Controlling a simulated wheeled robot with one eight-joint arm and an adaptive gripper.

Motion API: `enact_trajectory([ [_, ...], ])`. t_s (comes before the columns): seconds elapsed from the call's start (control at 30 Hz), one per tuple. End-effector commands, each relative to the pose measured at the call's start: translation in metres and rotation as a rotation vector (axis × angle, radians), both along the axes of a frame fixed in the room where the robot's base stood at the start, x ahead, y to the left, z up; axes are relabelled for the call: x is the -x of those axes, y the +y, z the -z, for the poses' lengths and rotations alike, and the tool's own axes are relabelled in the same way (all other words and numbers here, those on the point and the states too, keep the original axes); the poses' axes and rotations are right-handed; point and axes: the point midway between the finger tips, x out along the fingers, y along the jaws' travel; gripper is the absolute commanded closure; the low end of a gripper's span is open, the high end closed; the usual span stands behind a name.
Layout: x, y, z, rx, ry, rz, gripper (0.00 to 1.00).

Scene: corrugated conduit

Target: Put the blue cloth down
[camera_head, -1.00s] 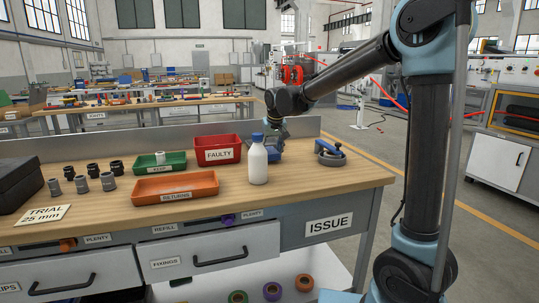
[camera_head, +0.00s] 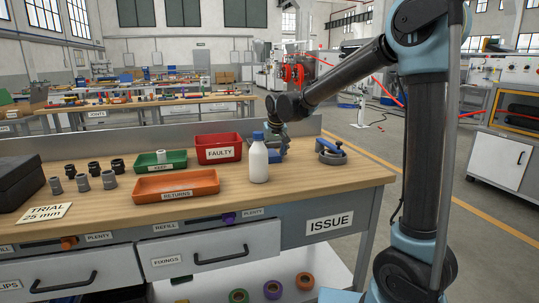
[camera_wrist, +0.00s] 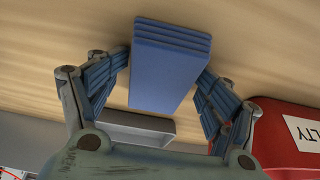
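The blue cloth (camera_wrist: 168,62) is a folded, layered block between the two fingers of my gripper (camera_wrist: 167,65) in the wrist view. The fingertips are close against its two sides, so my gripper looks shut on it. In the head view the cloth (camera_head: 264,157) shows low at the bench top, partly hidden behind the white bottle (camera_head: 258,160). My gripper (camera_head: 277,146) is just above it, behind the bottle. I cannot tell whether the cloth touches the wood.
The bench (camera_head: 330,186) has bare wood in front of the bottle. The red FAULTY bin (camera_head: 219,154) is left of the cloth, and it shows close by in the wrist view (camera_wrist: 270,125). A round grey fixture with a blue handle (camera_head: 330,154) is to the right.

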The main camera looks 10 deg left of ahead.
Motion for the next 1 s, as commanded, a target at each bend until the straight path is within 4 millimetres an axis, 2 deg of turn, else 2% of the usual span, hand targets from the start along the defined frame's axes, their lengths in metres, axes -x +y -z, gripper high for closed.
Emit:
enact_trajectory([
  [0.3, 0.0, -0.001, -0.003, -0.001, -0.003, 0.0, 0.27],
  [0.47, 0.001, -0.002, -0.014, -0.001, -0.003, 0.0, 0.27],
  [0.67, 0.012, -0.009, -0.045, -0.001, -0.003, 0.0, 0.27],
  [1.0, 0.035, -0.023, -0.108, -0.001, -0.004, -0.002, 0.27],
])
